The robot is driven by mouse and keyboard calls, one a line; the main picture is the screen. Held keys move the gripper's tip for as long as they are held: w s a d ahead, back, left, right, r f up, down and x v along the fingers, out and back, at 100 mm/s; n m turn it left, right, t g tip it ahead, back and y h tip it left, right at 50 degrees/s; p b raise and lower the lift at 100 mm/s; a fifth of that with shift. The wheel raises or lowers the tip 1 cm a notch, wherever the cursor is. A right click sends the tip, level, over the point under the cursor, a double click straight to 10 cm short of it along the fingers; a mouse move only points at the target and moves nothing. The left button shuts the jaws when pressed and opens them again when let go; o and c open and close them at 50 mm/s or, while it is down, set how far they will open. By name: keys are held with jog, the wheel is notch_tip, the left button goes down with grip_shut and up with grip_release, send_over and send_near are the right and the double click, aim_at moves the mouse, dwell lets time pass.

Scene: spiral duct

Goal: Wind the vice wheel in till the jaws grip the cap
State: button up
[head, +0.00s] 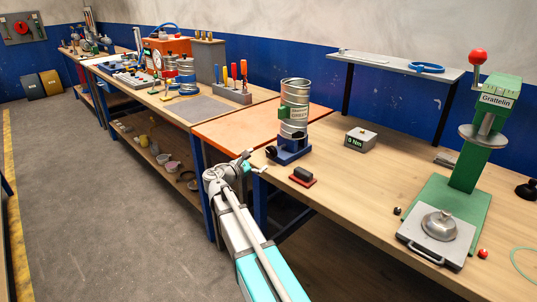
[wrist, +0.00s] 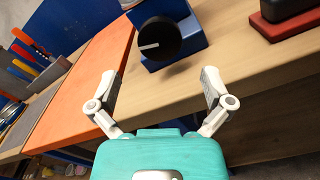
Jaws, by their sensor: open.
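The blue vice (head: 291,150) stands at the left end of the right-hand wooden bench, with a silver spiral duct (head: 294,97) upright above it. The vice wheel (head: 271,151) is a small dark disc on its near side. In the wrist view the wheel (wrist: 170,42) is a black knob with a white line pointing left, in front of the blue vice body (wrist: 190,48). I cannot make out the jaws or the cap clearly. My gripper (head: 254,161) is open and empty, short of the wheel. In the wrist view its fingertips (wrist: 160,82) are spread either side below the wheel, not touching it.
A black block on a red base (head: 303,177) lies right of the vice. A grey box reading 0 Nm (head: 361,141) stands behind. The orange board (head: 225,128) lies left. A green press (head: 465,170) stands at the right. The bench edge runs below my gripper.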

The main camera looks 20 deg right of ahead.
aim_at(270, 153)
jog(key=shift+x, duration=3.05)
jog(key=c, duration=0.9)
jog(key=shift+a, duration=0.25)
jog(key=shift+c, duration=0.7)
jog(key=shift+s+d+f, duration=0.1)
jog(key=shift+d, duration=0.15)
jog(key=shift+m, duration=0.4)
